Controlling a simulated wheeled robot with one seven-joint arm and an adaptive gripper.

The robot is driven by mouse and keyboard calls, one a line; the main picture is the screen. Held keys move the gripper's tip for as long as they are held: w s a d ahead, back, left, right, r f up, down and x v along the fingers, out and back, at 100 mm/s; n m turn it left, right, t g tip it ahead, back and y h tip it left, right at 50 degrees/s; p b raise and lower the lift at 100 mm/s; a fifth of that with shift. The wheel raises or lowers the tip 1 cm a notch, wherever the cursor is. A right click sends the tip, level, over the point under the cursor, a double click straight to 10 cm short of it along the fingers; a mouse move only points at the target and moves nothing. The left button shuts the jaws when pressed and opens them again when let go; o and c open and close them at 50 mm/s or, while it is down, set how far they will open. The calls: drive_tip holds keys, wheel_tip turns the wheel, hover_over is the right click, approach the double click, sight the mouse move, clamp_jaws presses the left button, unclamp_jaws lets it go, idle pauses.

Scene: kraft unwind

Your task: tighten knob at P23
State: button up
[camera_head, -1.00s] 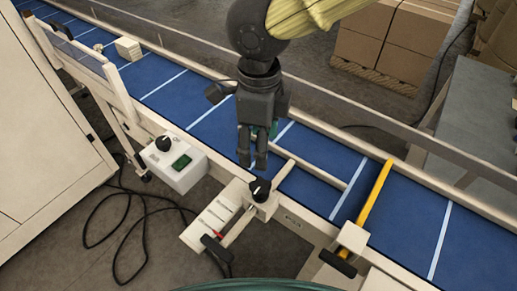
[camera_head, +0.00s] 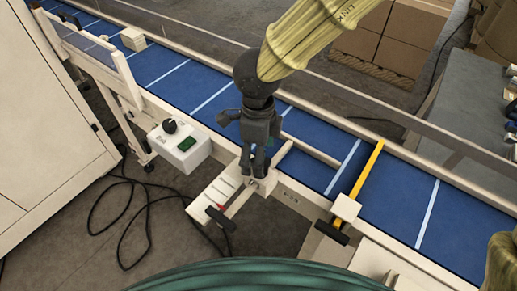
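My gripper (camera_head: 253,168) points down over a cream block (camera_head: 264,186) at the near rail of the blue conveyor. Its two dark fingers stand apart, with about the same gap as before. The black knob on this block is mostly hidden behind and between the fingertips. I cannot tell whether they touch it. A white scale plate (camera_head: 210,193) with a red pointer (camera_head: 222,207) sits just left of the block.
A yellow bar (camera_head: 368,175) crosses the blue belt (camera_head: 420,215) on the right. A cream crossbar (camera_head: 310,151) lies over the belt. Black cable (camera_head: 120,205) lies on the floor.

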drive_tip(key=s, duration=0.1)
drive_tip(key=s+r, duration=0.1)
drive_tip(key=s, duration=0.1)
drive_tip(key=shift+d+r+t, duration=0.1)
drive_tip(key=shift+r+t, duration=0.15)
drive_tip(key=shift+t, duration=0.05)
drive_tip(key=c, duration=0.4)
drive_tip(key=shift+s+r, duration=0.15)
drive_tip(key=shift+s, duration=0.15)
drive_tip(key=shift+c, duration=1.2)
drive_tip(key=shift+w+f, duration=0.45)
drive_tip(key=shift+w, duration=0.35)
drive_tip(key=c, duration=0.4)
drive_tip(key=shift+s, duration=0.15)
drive_tip(key=shift+r, duration=0.15)
drive_tip(key=o, duration=1)
drive_tip(key=shift+o, duration=0.2)
